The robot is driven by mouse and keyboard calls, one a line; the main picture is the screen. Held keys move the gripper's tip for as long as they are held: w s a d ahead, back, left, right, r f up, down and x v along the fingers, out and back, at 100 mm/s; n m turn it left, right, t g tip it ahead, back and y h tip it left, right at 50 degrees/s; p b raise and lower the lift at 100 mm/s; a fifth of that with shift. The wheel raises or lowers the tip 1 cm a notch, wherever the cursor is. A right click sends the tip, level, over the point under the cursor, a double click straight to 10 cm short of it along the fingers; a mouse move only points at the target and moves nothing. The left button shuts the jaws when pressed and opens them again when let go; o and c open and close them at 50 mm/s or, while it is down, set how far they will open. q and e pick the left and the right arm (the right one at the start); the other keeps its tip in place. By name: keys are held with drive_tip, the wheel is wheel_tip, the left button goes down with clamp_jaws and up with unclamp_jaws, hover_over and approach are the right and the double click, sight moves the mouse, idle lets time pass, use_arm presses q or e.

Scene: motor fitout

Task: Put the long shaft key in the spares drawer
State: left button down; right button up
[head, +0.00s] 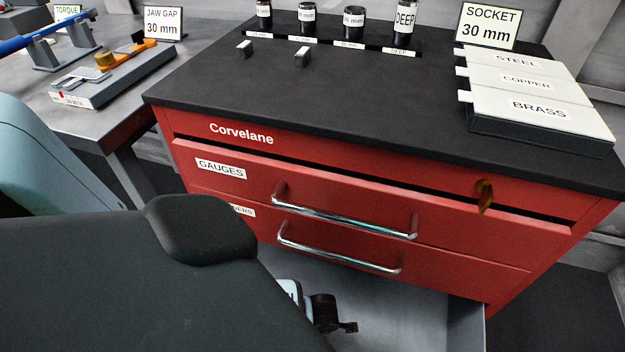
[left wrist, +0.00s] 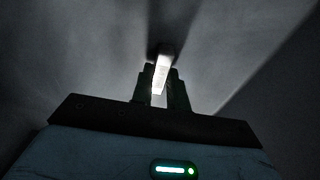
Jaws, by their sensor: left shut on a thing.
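My left gripper (head: 338,326) is low inside or just over a pulled-out grey drawer (head: 461,325) at the bottom of the red cabinet. Its forearm covers the lower left of the head view. In the left wrist view, my left gripper (left wrist: 160,90) is shut on a pale metal bar, the shaft key (left wrist: 161,73), which sticks out past the fingertips. Dark grey surface lies beyond it; I cannot tell whether the key touches it. The open drawer's label is hidden. My right gripper is not in view.
Two closed drawers, GAUGES (head: 221,169) and one with a partly hidden label (head: 243,211), are above the open drawer. Two small metal pieces (head: 244,49) (head: 302,58) lie on the black top, with labelled sockets and a STEEL, COPPER, BRASS box (head: 540,105).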

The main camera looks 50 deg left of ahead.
use_arm(q)
drive_tip(key=shift+f, duration=0.15)
drive_tip(key=c, duration=1.4)
unclamp_jaws()
drive_tip(key=shift+o, duration=0.2)
wheel_tip(320, 180, up, 12)
drive_tip(key=d+p, duration=0.1)
drive_tip(key=p, duration=0.2)
drive_tip(key=shift+w+p, duration=0.3)
drive_tip(key=shift+w, duration=0.1)
drive_tip(key=shift+d, duration=0.1)
